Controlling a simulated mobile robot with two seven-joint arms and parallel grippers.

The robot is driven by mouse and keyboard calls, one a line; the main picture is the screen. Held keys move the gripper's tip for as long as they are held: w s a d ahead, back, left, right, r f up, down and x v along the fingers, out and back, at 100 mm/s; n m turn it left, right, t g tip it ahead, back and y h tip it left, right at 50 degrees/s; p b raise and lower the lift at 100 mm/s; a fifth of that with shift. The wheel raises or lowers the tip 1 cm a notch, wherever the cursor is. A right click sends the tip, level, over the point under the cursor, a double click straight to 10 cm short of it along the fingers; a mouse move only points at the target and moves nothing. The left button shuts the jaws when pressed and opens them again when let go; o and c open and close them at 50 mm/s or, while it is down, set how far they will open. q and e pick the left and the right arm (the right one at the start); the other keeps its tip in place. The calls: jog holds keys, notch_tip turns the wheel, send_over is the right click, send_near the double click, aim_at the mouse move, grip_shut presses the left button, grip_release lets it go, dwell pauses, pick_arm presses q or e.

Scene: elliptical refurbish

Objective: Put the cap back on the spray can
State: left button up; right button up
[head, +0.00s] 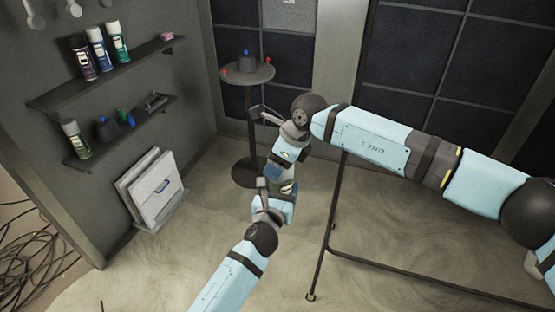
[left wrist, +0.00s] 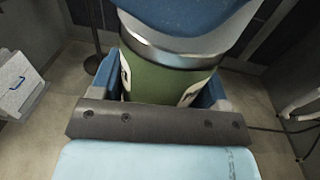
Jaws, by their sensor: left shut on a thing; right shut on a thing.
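The spray can (head: 286,187) is held between my two arms in the middle of the head view, mostly hidden by the grippers. In the left wrist view its green body (left wrist: 158,82) stands between the fingers of my left gripper (left wrist: 165,92), which is shut on it. My left gripper also shows in the head view (head: 277,194). A blue cap (left wrist: 190,22) is above the can's silver rim; I cannot tell whether it is fully seated. My right gripper (head: 284,160) is directly above the can, shut on the cap, which it hides in the head view.
A small round table (head: 262,75) with a dark object stands behind. Wall shelves (head: 110,72) at the left carry several cans and small items. White panels (head: 150,185) lean below them. A dark metal frame (head: 335,220) stands at the right; cables (head: 35,235) lie at far left.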

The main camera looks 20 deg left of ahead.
jog(key=shift+f, duration=0.25)
jog(key=o, duration=0.9)
jog(key=shift+o, duration=0.4)
jog(key=shift+v, duration=3.55)
